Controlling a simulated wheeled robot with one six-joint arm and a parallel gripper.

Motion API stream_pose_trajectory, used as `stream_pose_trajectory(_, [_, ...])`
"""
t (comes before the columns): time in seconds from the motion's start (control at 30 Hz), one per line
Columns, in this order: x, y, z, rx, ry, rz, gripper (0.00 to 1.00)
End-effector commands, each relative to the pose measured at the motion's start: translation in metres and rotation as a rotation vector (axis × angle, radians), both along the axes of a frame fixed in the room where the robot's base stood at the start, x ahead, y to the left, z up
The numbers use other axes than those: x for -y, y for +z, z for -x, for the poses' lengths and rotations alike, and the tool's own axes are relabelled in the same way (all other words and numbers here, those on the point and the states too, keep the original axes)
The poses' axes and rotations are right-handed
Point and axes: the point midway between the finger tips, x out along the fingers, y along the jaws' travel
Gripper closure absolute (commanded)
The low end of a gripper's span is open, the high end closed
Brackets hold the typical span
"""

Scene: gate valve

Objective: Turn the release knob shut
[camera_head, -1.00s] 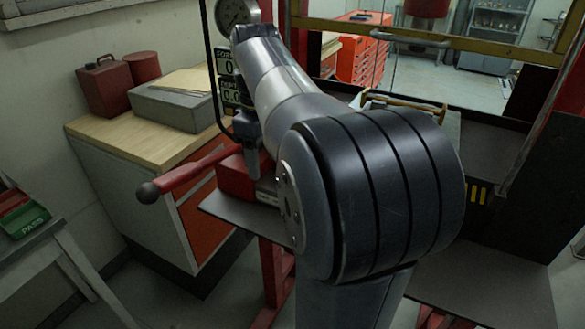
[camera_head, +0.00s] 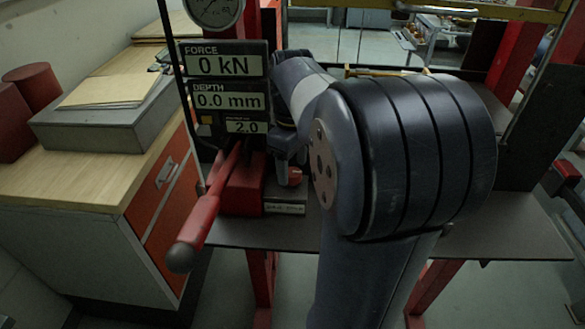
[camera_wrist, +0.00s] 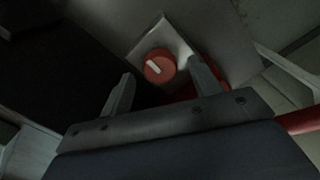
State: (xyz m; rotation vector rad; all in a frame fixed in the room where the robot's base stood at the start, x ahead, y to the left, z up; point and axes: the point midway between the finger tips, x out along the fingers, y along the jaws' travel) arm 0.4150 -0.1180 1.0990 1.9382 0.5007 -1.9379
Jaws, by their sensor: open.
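The release knob (camera_wrist: 160,66) is a round red knob with a white bar across its face, on a pale plate (camera_wrist: 178,42) in the wrist view. In the head view the knob (camera_head: 295,176) shows small and red, beside the red pump block (camera_head: 240,188) and partly covered by my arm. My gripper (camera_wrist: 160,92) is open and empty. Its two fingers stand apart, with the knob beyond and between their tips in the wrist view. I see no contact with the knob. In the head view the fingers are mostly hidden near the knob.
A red lever with a dark ball end (camera_head: 181,257) sticks out toward me, left of the knob. A display panel (camera_head: 226,88) reads 0 kN and 0.0 mm above it. A wooden-topped cabinet (camera_head: 80,185) stands at left. A dark shelf (camera_head: 490,232) extends right.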

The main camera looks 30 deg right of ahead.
Motion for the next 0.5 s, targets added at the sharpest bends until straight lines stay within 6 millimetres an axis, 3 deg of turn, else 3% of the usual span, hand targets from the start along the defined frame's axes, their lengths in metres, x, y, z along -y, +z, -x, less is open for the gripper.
stream_pose_trajectory(0.2, [0.000, -0.015, 0.000, 0.000, 0.000, 0.000, 0.41])
stream_pose_trajectory(0.5, [0.000, -0.016, 0.000, 0.000, 0.000, 0.000, 0.44])
